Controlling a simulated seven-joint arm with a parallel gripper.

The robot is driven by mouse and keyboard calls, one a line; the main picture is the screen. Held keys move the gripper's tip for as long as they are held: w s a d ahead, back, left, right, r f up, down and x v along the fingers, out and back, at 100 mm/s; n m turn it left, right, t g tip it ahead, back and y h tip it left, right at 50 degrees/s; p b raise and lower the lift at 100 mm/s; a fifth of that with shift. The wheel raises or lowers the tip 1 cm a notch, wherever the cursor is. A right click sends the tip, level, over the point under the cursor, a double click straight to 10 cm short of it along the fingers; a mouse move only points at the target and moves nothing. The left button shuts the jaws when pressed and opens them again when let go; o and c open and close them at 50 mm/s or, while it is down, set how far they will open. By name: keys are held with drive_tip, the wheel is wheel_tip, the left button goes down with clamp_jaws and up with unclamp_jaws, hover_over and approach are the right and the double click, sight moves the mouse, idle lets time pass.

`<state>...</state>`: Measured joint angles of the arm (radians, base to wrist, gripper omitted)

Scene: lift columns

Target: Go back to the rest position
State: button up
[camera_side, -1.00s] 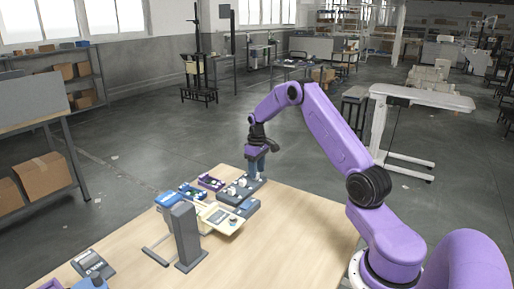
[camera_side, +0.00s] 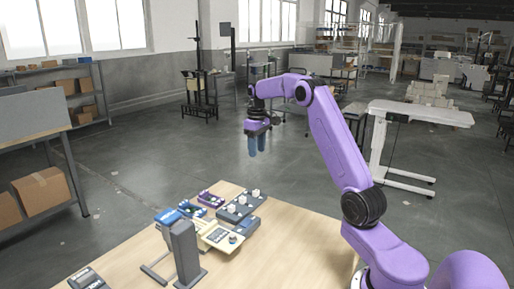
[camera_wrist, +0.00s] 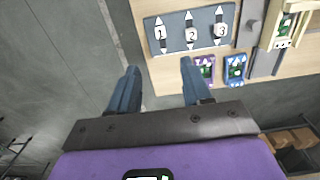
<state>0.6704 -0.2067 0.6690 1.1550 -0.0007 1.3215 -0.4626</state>
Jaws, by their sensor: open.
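My gripper (camera_side: 258,145) is raised above the far end of the table in the side view, with its blue fingers pointing down. In the wrist view my gripper (camera_wrist: 157,82) shows two blue fingers spread apart with nothing between them. A grey panel (camera_side: 228,216) with several white knobs lies on the table below it. The wrist view shows this grey panel (camera_wrist: 176,35) with sliders numbered 1, 2 and 3. My gripper is clear of the panel and touches nothing.
The wooden table (camera_side: 290,235) has free room on its right side. A purple device (camera_side: 210,198), a blue device (camera_side: 190,209), a cream device (camera_side: 222,237) and a grey upright stand (camera_side: 185,252) are on it. A grey box (camera_side: 88,279) lies at the near left.

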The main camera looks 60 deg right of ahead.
idle(0.4)
drive_tip(key=s+a+r+n, duration=0.1)
drive_tip(key=s+a+n, duration=0.25)
drive_tip(key=a, duration=1.05)
drive_tip(key=s+a+r+n, duration=0.15)
drive_tip(key=s+a, duration=0.35)
drive_tip(key=a, duration=0.9)
drive_tip(key=s+a+f+n, duration=0.1)
drive_tip(key=s+a+n, duration=0.1)
drive_tip(key=s+a, duration=0.3)
drive_tip(key=s+a+n, duration=0.2)
drive_tip(key=s, duration=0.5)
drive_tip(key=s+f+n, duration=0.1)
drive_tip(key=s, duration=0.6)
drive_tip(key=s+f+n, duration=0.2)
drive_tip(key=s, duration=0.6)
drive_tip(key=shift+s+d+f+n, duration=0.25)
drive_tip(key=shift+f+n, duration=0.05)
